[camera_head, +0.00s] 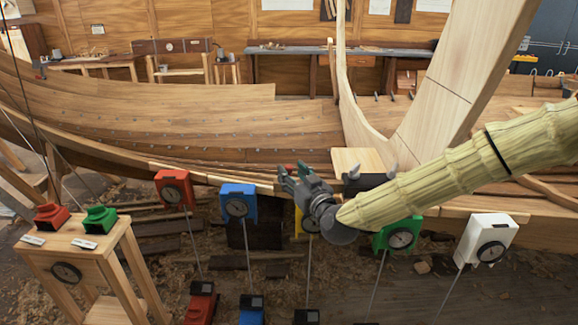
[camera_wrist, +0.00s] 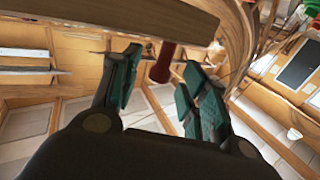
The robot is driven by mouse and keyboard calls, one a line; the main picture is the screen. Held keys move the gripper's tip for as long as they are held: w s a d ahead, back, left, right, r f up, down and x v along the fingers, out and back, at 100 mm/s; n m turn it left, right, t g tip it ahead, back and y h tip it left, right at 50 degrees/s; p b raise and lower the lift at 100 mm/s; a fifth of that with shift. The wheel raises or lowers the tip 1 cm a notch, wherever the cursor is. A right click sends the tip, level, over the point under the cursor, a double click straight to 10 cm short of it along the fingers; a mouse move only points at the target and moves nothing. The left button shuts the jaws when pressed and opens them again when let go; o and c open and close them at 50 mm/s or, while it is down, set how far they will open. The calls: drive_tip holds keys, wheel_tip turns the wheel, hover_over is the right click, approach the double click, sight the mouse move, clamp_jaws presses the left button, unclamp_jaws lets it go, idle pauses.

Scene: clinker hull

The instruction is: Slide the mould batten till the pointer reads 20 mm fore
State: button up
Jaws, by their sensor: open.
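My gripper (camera_head: 292,171) is open beside the hull's lower edge, left of the centre dark block. In the wrist view a red knob (camera_wrist: 162,62) hangs below a wooden beam (camera_wrist: 110,14), between the spread green finger pads. No grip on it shows. I cannot tell whether this beam is the mould batten. In the head view a small red patch shows at the fingers, mostly hidden by them. The pointer and a millimetre scale cannot be made out in either view.
Boxes with round dials hang along the hull: red (camera_head: 173,190), blue (camera_head: 238,203), yellow, green (camera_head: 398,236) and white (camera_head: 487,240). My arm partly covers the yellow one. A wooden stand (camera_head: 90,260) with red and green blocks is at lower left. The dark block (camera_head: 368,184) carries two grey cones.

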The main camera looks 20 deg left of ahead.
drive_tip(key=shift+p+x, duration=0.35)
drive_tip(key=shift+x, duration=1.05)
clamp_jaws()
